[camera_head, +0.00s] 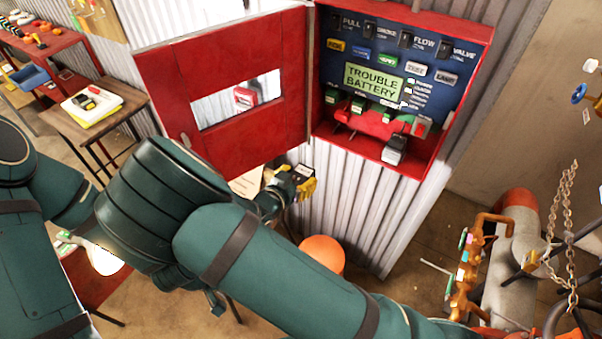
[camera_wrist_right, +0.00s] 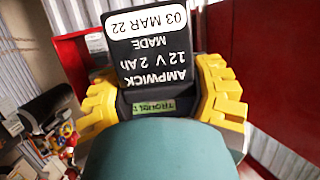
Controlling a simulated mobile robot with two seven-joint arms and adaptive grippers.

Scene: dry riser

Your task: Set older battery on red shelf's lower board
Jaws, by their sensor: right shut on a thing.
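My right gripper (camera_head: 292,187) has yellow fingers and is shut on a dark battery (camera_head: 303,171), below the open cabinet. In the right wrist view the battery (camera_wrist_right: 152,48) sits between the yellow fingers (camera_wrist_right: 160,105); its label reads AMPWICK, 12 V 2 Ah, MADE 03 MAR 22. A red shelf (camera_head: 72,38) stands at the far upper left with several small things on top; a lower red level (camera_head: 52,92) partly shows. My left gripper is not in view.
The cabinet's red door (camera_head: 225,135) hangs open to the left. A wooden side table (camera_head: 120,100) bears a yellow-and-white pile. An orange round-topped object (camera_head: 322,253) stands on the floor below. Pipes and chains (camera_head: 566,235) crowd the right. My arm covers much of the centre.

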